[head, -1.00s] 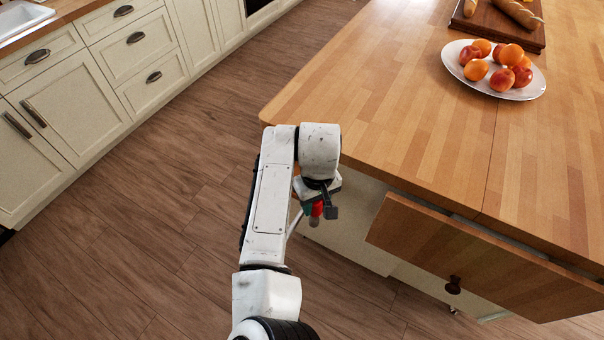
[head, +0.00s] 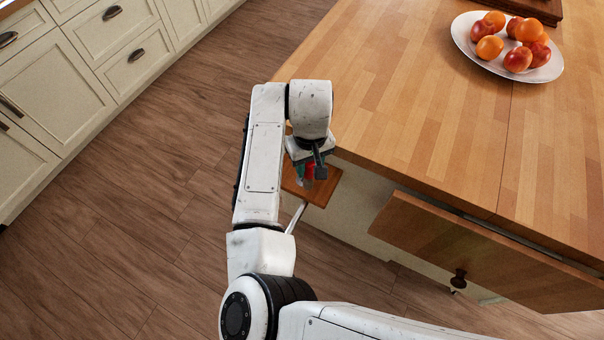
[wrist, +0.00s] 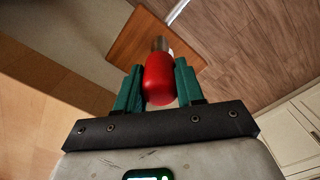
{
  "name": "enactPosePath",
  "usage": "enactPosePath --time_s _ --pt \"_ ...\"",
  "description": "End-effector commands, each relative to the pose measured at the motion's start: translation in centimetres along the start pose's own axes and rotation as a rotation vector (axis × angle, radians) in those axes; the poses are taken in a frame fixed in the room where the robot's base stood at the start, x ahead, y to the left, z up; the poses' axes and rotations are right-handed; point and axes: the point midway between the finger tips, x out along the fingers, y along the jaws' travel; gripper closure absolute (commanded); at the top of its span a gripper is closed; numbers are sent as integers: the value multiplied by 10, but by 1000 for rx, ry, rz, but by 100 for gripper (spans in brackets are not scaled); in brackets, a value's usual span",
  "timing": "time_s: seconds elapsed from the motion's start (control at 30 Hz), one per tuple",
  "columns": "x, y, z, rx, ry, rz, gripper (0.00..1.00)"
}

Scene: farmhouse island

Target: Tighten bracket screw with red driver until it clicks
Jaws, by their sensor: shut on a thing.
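My gripper (head: 310,176) is shut on the red driver (head: 309,171), just off the island's near left corner. In the wrist view, the green finger pads of my gripper (wrist: 158,72) press on both sides of the driver's red handle (wrist: 159,82). The driver's metal end (wrist: 160,44) points away from the wrist, over a small wooden shelf (wrist: 133,45). That shelf (head: 325,188) also shows beyond my gripper in the head view, with a pale slanted strut (head: 297,215) below it, seemingly its bracket. I cannot make out the screw, nor whether the driver touches anything.
The island top (head: 400,130) lies right of my arm, with a white plate (head: 546,73) of fruit at the back. A wooden drawer front (head: 430,240) with a dark knob juts out at the lower right. Cream cabinets (head: 75,75) line the left. Plank floor between is clear.

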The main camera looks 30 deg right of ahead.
Motion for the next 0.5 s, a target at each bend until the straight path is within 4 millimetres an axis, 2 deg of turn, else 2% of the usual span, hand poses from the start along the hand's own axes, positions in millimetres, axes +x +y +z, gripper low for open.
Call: enactPosePath --time_s 0.27,0.5 --pt "2 -2 -7 143 0 0 100" --pt "1 -6 -14 343 -1 -1 100"
